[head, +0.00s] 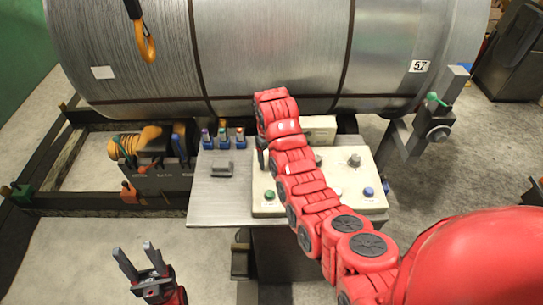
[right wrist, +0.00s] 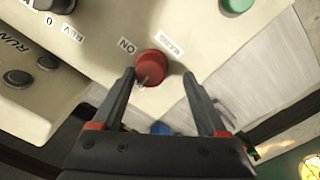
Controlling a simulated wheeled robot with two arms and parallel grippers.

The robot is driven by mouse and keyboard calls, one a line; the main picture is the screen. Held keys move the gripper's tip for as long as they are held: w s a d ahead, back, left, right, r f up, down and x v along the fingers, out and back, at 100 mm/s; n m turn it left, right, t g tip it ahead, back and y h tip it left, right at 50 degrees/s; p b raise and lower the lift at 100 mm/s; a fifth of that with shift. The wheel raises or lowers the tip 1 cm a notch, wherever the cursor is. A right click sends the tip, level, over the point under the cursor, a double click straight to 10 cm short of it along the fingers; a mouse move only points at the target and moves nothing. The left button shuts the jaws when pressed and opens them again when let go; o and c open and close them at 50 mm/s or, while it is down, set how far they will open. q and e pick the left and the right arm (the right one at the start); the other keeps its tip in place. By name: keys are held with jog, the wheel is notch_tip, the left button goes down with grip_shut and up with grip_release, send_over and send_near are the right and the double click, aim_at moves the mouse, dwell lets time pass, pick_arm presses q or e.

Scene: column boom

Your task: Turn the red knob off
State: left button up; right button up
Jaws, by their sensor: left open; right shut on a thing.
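The red knob (right wrist: 152,67) shows in the right wrist view on a cream control panel (right wrist: 115,40), between labels reading ON and MAINS. A small pale mark shows at its lower edge. My right gripper (right wrist: 159,75) is shut on the knob, one finger on each side; a narrow gap seems to show at the right finger. In the head view my red right arm crosses the control box (head: 345,205) and hides the knob. My left gripper (head: 138,261) is open and empty at the lower left, over the floor and away from the panel.
A green button (right wrist: 237,4) and dark knobs (right wrist: 48,62) sit near the red knob. A metal table (head: 215,205) carries the box. A hook (head: 147,45) hangs at upper left.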

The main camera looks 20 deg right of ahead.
jog(key=shift+o, duration=0.4)
jog(key=shift+a, duration=0.3)
jog(key=shift+d, duration=0.4)
jog(key=shift+w+r+p, duration=0.1)
jog(key=shift+r+p, duration=0.4)
jog(key=shift+r, duration=0.1)
notch_tip(320, 180, up, 16)
jog(key=a+p, duration=0.1)
jog(key=p, duration=0.5)
jog(key=shift+a+r, duration=0.15)
jog(key=shift+r, duration=0.05)
